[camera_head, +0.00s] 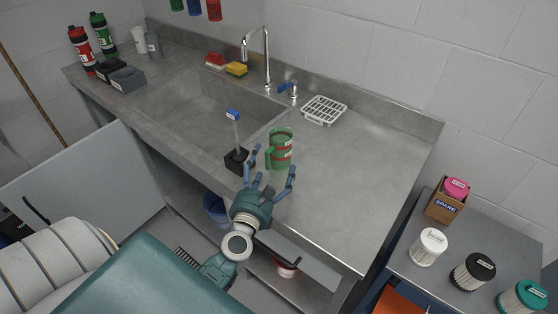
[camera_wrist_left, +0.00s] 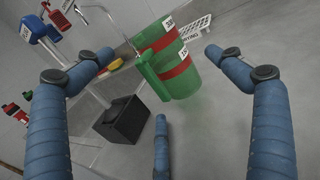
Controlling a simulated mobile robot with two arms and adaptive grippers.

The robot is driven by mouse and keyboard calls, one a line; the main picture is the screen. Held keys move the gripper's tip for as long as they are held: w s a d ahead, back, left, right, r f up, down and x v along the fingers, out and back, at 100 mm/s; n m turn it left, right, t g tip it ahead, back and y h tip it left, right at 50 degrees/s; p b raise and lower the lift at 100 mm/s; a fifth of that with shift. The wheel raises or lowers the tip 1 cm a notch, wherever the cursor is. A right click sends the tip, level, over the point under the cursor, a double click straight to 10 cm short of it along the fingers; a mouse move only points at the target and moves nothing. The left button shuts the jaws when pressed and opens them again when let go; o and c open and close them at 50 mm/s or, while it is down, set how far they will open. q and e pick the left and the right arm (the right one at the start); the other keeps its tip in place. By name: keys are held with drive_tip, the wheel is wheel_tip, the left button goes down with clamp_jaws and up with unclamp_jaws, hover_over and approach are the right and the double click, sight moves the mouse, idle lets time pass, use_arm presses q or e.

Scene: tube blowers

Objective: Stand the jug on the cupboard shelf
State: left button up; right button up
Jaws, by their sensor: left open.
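The jug (camera_head: 281,148), green with a red band and a handle on its left side, stands upright on the steel counter, right of the sink. It also shows in the left wrist view (camera_wrist_left: 182,72), with white labels. My left gripper (camera_head: 268,168) is open and empty, in front of the jug, with its blue fingers spread towards it. In the left wrist view its fingertips (camera_wrist_left: 160,70) are either side of the jug; I cannot tell whether any touch. The cupboard shelf (camera_head: 188,205) is below the counter, partly hidden by my arm. My right gripper is not in view.
A blue bucket (camera_head: 215,207) is on the shelf. A grey cupboard door (camera_head: 85,185) stands open at left. The counter right of the jug is clear.

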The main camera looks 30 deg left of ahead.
sight(274, 153)
use_arm(q)
drive_tip(key=x, duration=0.2)
drive_tip(key=p+x, duration=0.1)
drive_tip(key=shift+w+a+r, duration=0.15)
drive_tip(key=shift+w+r, duration=0.1)
drive_tip(key=shift+w, duration=0.05)
drive_tip(key=x, duration=0.3)
drive_tip(key=shift+w+f, duration=0.1)
drive_tip(key=shift+w, duration=0.2)
drive_tip(key=shift+w+a+p, duration=0.15)
drive_tip(key=shift+w+p, duration=0.05)
drive_tip(key=shift+p, duration=0.1)
drive_tip(key=c, duration=1.3)
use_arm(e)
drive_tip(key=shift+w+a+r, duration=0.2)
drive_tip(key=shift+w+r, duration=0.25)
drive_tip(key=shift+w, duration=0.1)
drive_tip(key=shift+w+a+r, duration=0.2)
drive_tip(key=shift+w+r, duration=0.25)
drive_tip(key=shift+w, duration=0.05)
